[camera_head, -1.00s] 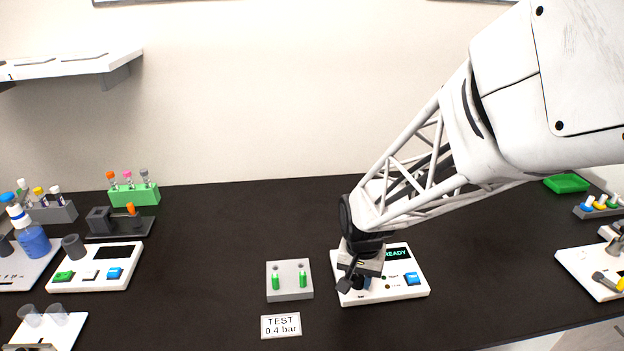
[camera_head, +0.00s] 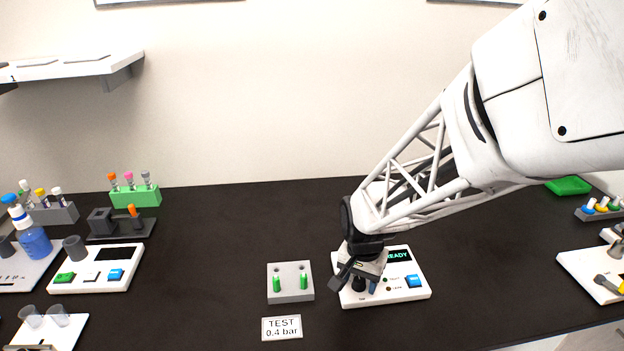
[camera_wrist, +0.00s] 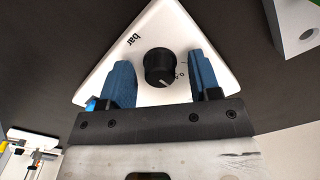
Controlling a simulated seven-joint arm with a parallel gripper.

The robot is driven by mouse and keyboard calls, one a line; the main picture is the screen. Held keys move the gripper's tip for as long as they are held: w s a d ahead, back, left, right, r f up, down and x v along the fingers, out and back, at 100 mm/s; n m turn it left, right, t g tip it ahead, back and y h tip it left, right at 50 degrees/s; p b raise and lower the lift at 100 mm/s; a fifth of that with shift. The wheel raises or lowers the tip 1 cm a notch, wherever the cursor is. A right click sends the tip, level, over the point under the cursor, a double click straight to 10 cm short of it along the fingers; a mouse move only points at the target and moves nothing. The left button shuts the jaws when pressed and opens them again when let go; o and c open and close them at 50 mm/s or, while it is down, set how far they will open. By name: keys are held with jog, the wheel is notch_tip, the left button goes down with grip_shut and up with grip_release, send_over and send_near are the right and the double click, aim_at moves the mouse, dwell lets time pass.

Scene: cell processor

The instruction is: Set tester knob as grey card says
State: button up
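The tester (camera_head: 412,292) is a white box with a lit display ending in "READY", a blue button and a black knob (camera_head: 358,284). The knob also shows in the wrist view (camera_wrist: 159,67), with "bar" printed to its left and a partly hidden "0." label at its right. Its exact setting is unclear. My gripper (camera_wrist: 163,78) is open, with one blue finger on each side of the knob and visible gaps to it. In the head view my gripper (camera_head: 358,279) is over the tester's left part. A pale card (camera_head: 282,328) reads "TEST 0.4 bar".
A grey block (camera_head: 290,294) with two green-marked tubes stands just left of the tester. Farther left are a white device (camera_head: 97,278) with coloured buttons and a green tube rack (camera_head: 134,195). The black table is clear behind the tester.

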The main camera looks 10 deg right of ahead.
aim_at(360, 280)
jog(key=shift+r, duration=0.1)
jog(key=shift+r, duration=3.85)
jog(key=s+r+n+t, duration=0.1)
jog(key=s+r+n, duration=0.2)
jog(key=s+r, duration=0.2)
jog(key=s+d+r+n+t, duration=0.1)
jog(key=s+r+n, duration=0.2)
jog(key=s, duration=0.7)
notch_tip(360, 280, up, 2)
jog(key=shift+s+d+r+n+t, duration=0.1)
jog(key=shift+s+d+n+t, duration=0.1)
jog(key=shift+s+n+t, duration=0.1)
jog(key=shift+w, duration=0.1)
jog(key=shift+c, duration=0.5)
